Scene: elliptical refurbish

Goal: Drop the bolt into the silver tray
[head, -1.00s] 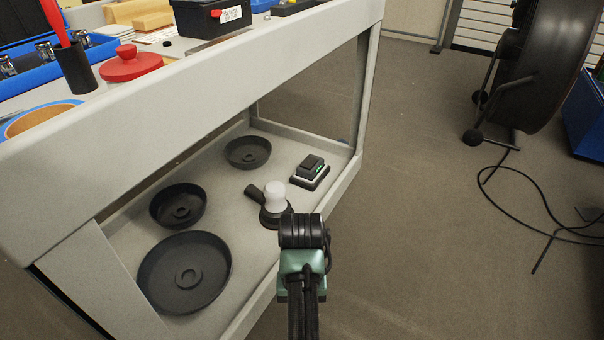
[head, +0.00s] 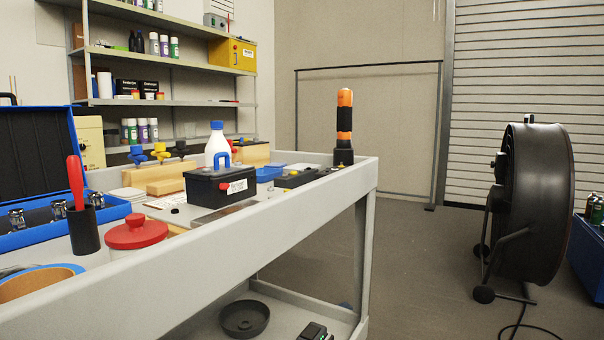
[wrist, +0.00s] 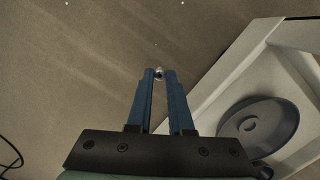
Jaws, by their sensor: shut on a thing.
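My gripper (wrist: 159,78) shows in the wrist view, its two blue fingers nearly together. They are shut on a small shiny metal piece at their tips, which looks like the bolt (wrist: 159,72). The gripper is over the brown floor, beside the cart's lower shelf. It is not in the head view now. A flat grey metallic surface, perhaps the silver tray (head: 222,213), lies on the cart top in front of a black box (head: 221,186); its shape is mostly hidden by the cart's rim.
The grey cart (head: 270,213) has a raised rim. A red-lidded pot (head: 136,235), a blue toolbox (head: 40,140) and an orange-black lamp (head: 344,125) stand on it. A dark round pan (wrist: 262,125) lies on the lower shelf. A large black fan (head: 540,205) stands right; floor between is clear.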

